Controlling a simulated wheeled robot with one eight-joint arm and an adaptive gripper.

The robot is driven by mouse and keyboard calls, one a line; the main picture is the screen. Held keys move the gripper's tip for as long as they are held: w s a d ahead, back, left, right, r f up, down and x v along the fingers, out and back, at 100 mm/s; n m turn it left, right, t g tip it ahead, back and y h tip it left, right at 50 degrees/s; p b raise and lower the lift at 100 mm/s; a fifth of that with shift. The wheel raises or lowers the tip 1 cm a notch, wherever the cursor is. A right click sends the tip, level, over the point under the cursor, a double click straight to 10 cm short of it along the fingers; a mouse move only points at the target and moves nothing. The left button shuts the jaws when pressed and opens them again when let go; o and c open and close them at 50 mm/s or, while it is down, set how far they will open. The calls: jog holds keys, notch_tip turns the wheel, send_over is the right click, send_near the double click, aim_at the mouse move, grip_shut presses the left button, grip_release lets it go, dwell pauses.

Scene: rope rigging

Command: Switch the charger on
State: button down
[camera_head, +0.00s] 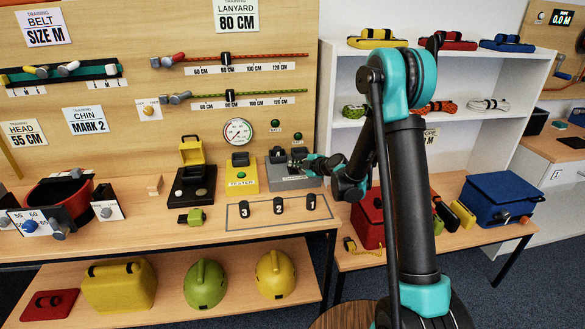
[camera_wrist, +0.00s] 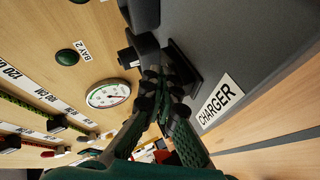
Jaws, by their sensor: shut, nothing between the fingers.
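The charger (camera_head: 302,183) is a grey box at the back right of the wooden bench. Its front carries a CHARGER label, which also shows in the wrist view (camera_wrist: 217,101). My gripper (camera_head: 300,163) reaches in from the right over the charger. In the wrist view my gripper (camera_wrist: 165,80) is shut and empty, its fingertips close beside the dark part. Whether they touch is unclear, since the fingers hide some of it.
A yellow tester (camera_head: 240,181) stands left of the charger, below a round gauge (camera_head: 238,131). Two green buttons or lamps, one being (camera_head: 275,123), are on the back board. A red crate (camera_head: 368,222) stands right.

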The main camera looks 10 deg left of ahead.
dwell(0.4)
jog(key=shift+s+d+r, duration=0.1)
jog(key=shift+s+r, duration=0.2)
jog(key=shift+r, duration=0.3)
jog(key=shift+s+d+r, duration=0.1)
jog(key=shift+s+r, duration=0.25)
jog(key=shift+r, duration=0.4)
jog(key=shift+s+d+r, duration=0.1)
jog(key=shift+s+r, duration=0.3)
jog(key=shift+r, duration=0.35)
jog(key=shift+s+d+r, duration=0.1)
jog(key=shift+s+r, duration=0.25)
jog(key=shift+r, duration=0.4)
